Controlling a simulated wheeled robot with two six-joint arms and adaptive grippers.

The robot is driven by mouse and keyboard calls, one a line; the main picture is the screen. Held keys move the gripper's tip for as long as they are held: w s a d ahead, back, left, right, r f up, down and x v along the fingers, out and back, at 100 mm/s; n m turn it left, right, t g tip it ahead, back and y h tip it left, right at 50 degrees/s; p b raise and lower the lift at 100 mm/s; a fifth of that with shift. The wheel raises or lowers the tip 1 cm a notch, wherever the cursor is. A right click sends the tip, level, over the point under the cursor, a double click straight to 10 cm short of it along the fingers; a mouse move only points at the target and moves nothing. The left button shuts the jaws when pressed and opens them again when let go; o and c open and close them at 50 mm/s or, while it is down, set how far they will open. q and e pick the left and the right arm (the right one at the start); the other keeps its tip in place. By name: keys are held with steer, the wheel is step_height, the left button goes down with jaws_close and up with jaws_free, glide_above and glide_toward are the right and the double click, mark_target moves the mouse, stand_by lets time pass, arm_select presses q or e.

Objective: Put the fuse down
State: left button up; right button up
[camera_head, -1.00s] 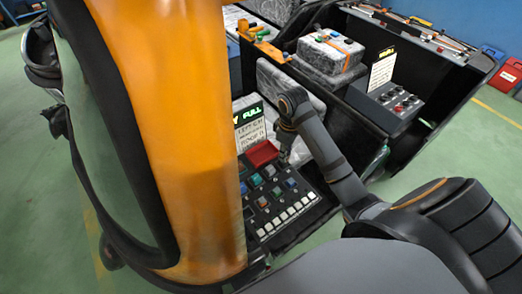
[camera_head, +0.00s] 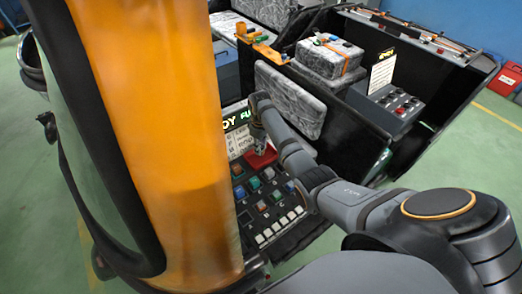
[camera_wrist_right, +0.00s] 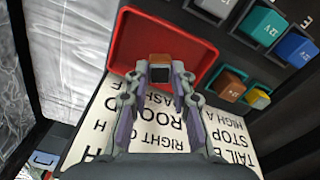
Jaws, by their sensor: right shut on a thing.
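My right gripper (camera_wrist_right: 160,75) is shut on a small fuse (camera_wrist_right: 160,62) with a dark top and brownish sides. In the wrist view it holds the fuse in front of the shallow red tray (camera_wrist_right: 125,42); I cannot tell whether the fuse touches the tray. In the head view my right gripper (camera_head: 261,147) is at the red tray (camera_head: 266,158), at the far end of the fuse panel (camera_head: 272,208). The fuse is too small to make out there. My left gripper is not in view.
Coloured fuses, one teal (camera_wrist_right: 262,30) and one blue (camera_wrist_right: 296,45), sit beside the tray. A white label sheet (camera_wrist_right: 90,125) lies by the tray. An orange pillar (camera_head: 150,140) blocks the left. A grey cushion (camera_head: 290,97) stands behind my right arm.

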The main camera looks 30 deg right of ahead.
steer(key=shift+s+f, duration=0.1)
steer(key=shift+f, duration=0.95)
steer(key=o, duration=0.7)
steer(key=shift+f, duration=0.15)
steer(key=shift+o, duration=0.2)
steer(key=shift+r, duration=0.25)
step_height(320, 180, up, 12)
steer(key=b, duration=0.1)
steer(key=shift+b, duration=0.3)
steer(key=shift+f, duration=0.1)
steer(key=shift+f, duration=0.1)
